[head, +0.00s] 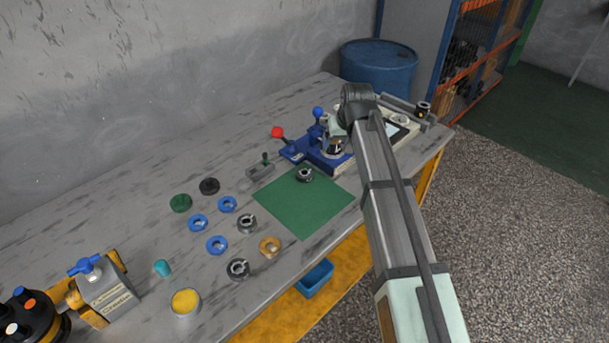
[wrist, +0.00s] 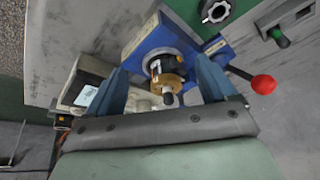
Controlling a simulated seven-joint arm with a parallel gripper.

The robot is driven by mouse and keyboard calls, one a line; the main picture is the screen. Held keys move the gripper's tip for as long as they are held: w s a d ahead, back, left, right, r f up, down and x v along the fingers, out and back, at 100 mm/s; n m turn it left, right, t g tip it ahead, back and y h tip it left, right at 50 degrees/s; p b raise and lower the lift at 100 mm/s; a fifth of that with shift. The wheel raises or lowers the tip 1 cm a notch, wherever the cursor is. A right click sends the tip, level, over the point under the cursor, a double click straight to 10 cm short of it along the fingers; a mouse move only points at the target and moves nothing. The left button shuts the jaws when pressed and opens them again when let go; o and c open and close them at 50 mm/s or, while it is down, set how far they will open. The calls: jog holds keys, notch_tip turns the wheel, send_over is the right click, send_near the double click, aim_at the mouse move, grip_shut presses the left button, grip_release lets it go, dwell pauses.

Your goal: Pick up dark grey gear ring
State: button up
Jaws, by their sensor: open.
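Several dark grey ring-shaped parts lie on the bench in the head view. One dark grey ring (head: 304,174) lies on the green mat and also shows at the top of the wrist view (wrist: 215,11). Two more, a dark ring (head: 246,223) and another dark ring (head: 238,268), lie left of the mat. I cannot tell which is the gear ring. My gripper (wrist: 165,78) is open above the blue fixture (wrist: 150,45). A round part with a dark body and brass-coloured end (wrist: 165,72) shows between the fingers; I cannot tell whether they touch it.
The green mat (head: 300,212) is mostly clear. Blue rings (head: 217,245), a green ring (head: 181,203), a black ring (head: 209,186) and a brass ring (head: 270,246) lie left of it. The fixture's red-knobbed lever (wrist: 263,84) stands up beside my gripper. A small grey block with a lever (head: 261,169) is behind the mat.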

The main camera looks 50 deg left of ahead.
send_near(305, 170)
jog(key=shift+n+h, duration=0.4)
jog(key=x, duration=0.8)
jog(key=shift+s+f, duration=0.15)
jog(key=shift+s, duration=0.2)
jog(key=shift+c, duration=0.4)
jog(key=c, duration=1.3)
notch_tip(305, 170, up, 10)
jog(key=shift+r, duration=0.1)
jog(key=shift+r, duration=0.1)
